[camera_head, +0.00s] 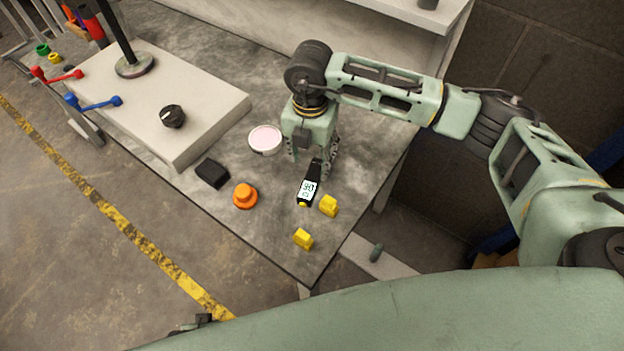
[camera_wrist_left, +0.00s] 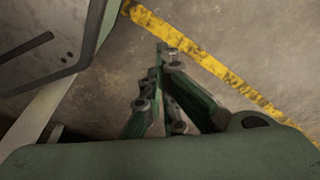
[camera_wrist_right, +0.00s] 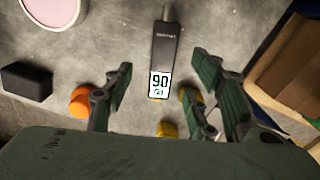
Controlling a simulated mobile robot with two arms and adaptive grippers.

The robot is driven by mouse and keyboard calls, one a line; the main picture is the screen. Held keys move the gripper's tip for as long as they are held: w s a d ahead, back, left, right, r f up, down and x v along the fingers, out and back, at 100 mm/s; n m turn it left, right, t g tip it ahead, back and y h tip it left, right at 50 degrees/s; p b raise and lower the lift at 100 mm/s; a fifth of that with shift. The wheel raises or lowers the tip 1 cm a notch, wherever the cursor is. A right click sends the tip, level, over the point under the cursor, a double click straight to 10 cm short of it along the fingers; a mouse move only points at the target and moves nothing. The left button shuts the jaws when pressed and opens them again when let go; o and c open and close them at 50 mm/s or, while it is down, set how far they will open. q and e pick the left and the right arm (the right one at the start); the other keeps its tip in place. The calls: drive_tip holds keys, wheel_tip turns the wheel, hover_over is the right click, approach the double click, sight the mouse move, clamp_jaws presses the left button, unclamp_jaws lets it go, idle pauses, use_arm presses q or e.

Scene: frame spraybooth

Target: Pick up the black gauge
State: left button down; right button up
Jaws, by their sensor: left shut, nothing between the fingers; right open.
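The black gauge (camera_head: 310,184) lies on the grey table, with a lit display reading 90. In the right wrist view the gauge (camera_wrist_right: 164,58) lies beyond and between the open fingers, its display toward the gripper. My right gripper (camera_head: 316,160) points down above the table at the gauge's far end, open and empty; its fingers also show in the right wrist view (camera_wrist_right: 158,88). Part of the gauge's far end is hidden by the gripper in the head view.
Two yellow blocks (camera_head: 328,205) (camera_head: 303,239) and an orange knob-shaped piece (camera_head: 245,196) are near the gauge. A black block (camera_head: 212,173), a pink-topped round tub (camera_head: 265,139) and a pale slab (camera_head: 205,112) with a black knob (camera_head: 172,116) stand left.

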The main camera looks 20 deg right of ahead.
sight(313, 176)
drive_tip(key=f, duration=0.6)
drive_tip(key=shift+s+d+f+b, duration=0.15)
drive_tip(key=shift+s+f+b, duration=0.05)
drive_tip(key=shift+s+b, duration=0.1)
drive_tip(key=shift+w+f, duration=0.1)
drive_tip(key=shift+f, duration=0.3)
use_arm(q)
drive_tip(key=shift+w+d+r, duration=0.1)
drive_tip(key=shift+w+r, duration=0.2)
drive_tip(key=shift+r, duration=0.3)
drive_tip(key=shift+w+r, duration=0.3)
drive_tip(key=shift+r, duration=0.3)
use_arm(e)
drive_tip(key=shift+c, duration=0.4)
clamp_jaws()
